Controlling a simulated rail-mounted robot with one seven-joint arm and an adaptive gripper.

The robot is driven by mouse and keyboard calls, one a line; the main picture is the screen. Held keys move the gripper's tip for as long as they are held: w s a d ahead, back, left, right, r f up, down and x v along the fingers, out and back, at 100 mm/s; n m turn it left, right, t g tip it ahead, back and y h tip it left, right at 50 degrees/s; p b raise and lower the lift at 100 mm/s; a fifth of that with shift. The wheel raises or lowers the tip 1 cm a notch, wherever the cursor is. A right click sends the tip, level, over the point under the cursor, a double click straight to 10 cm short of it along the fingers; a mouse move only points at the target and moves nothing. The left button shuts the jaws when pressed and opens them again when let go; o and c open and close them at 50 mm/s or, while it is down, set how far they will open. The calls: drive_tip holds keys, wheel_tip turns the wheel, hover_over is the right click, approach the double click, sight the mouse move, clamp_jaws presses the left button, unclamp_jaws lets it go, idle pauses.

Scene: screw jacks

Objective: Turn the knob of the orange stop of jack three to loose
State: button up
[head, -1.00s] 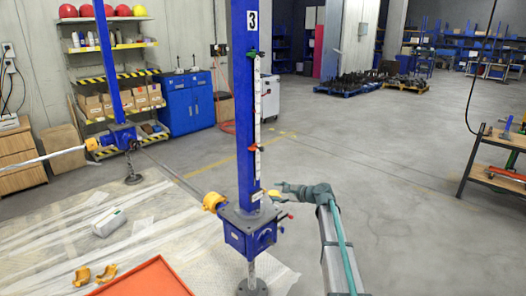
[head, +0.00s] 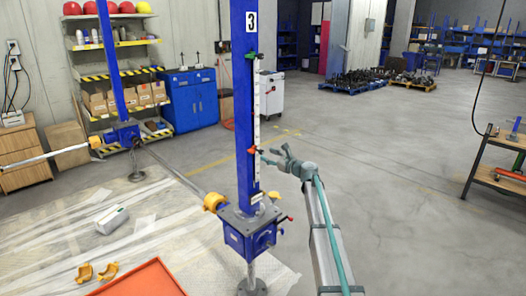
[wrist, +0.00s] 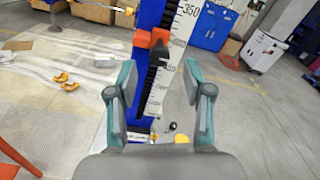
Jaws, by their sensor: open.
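Jack three is the blue column (head: 243,100) with a "3" plate at its top and a white scale (head: 257,100) along its right side. The orange stop (head: 252,150) sits about mid-height on the scale; in the wrist view it is the orange block (wrist: 152,46) on the dark toothed rack. Its knob is too small to make out clearly. My gripper (head: 273,154) is just right of the stop, at about its height, pointing at the column. In the wrist view my gripper (wrist: 160,70) is open and empty, its fingers apart on either side of the rack and scale, with the stop beyond the fingertips.
A green stop (head: 251,55) sits higher on the column. The blue gearbox (head: 250,238) with red-tipped levers and a yellow coupling (head: 213,201) is below. An orange tray (head: 145,280) lies at front left.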

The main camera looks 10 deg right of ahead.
sight(262, 152)
drive_tip(key=x, duration=0.3)
drive_tip(key=shift+r+p, duration=0.2)
drive_tip(key=shift+p, duration=0.2)
drive_tip(key=shift+w+a+f, duration=0.15)
drive_tip(key=shift+w+a, duration=0.2)
drive_tip(key=shift+w, duration=0.15)
clamp_jaws()
